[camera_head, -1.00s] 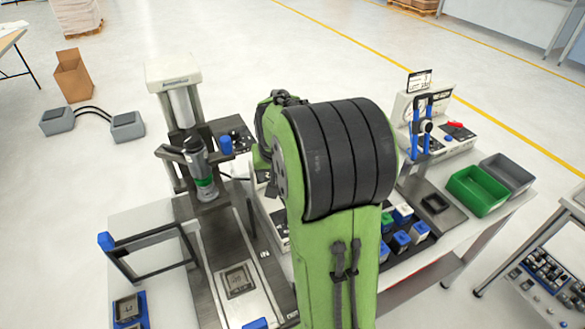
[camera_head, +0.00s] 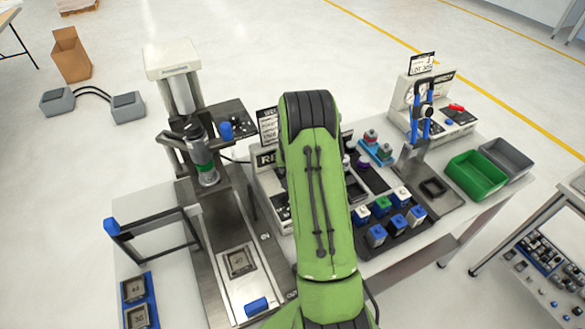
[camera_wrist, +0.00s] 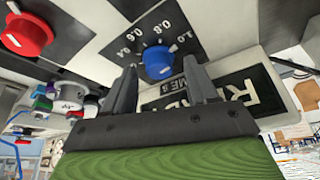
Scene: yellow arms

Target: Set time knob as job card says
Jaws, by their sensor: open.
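A blue knob (camera_wrist: 158,62) sits on a black dial plate with white marks; 0.6, 0.8 and 1.0 are readable. A partly hidden label beside it ends in "ME s". A red knob (camera_wrist: 27,36) is on another black plate at the upper left. My arm hides the knobs there.
A press (camera_head: 185,100) stands to the left of my arm. Several blue-based blocks (camera_head: 376,235) sit in a dark tray on the right. Green (camera_head: 475,177) and grey (camera_head: 506,158) bins and another machine with a card (camera_head: 422,64) are farther right.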

